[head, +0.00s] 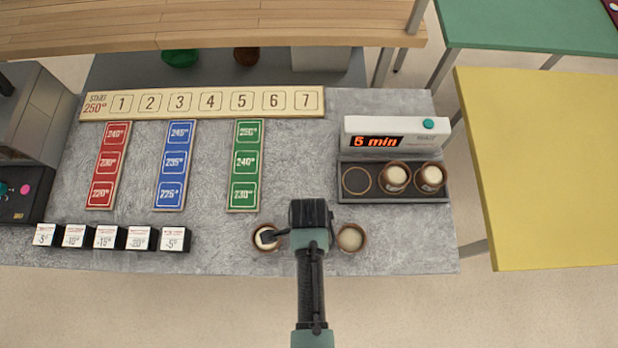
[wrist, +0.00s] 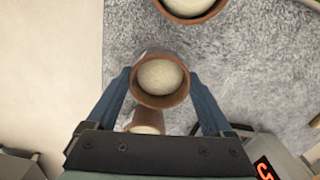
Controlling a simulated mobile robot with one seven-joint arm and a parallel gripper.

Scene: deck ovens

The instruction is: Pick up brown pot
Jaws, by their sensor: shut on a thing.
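A brown pot (wrist: 160,80) with a pale round top sits between the two blue fingers in the wrist view. My gripper (head: 270,238) is shut on it. Another brown pot (head: 351,238) with a pale top stands just right of my arm. Two more, a left one (head: 396,177) and a right one (head: 431,177), stand in the dark tray.
The dark tray (head: 400,196) has an empty ring at its left, with the "5 min" timer (head: 385,139) behind it. Red (head: 109,163), blue (head: 175,163) and green (head: 246,163) strips lie at left. Several small dark blocks (head: 108,238) line the front edge.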

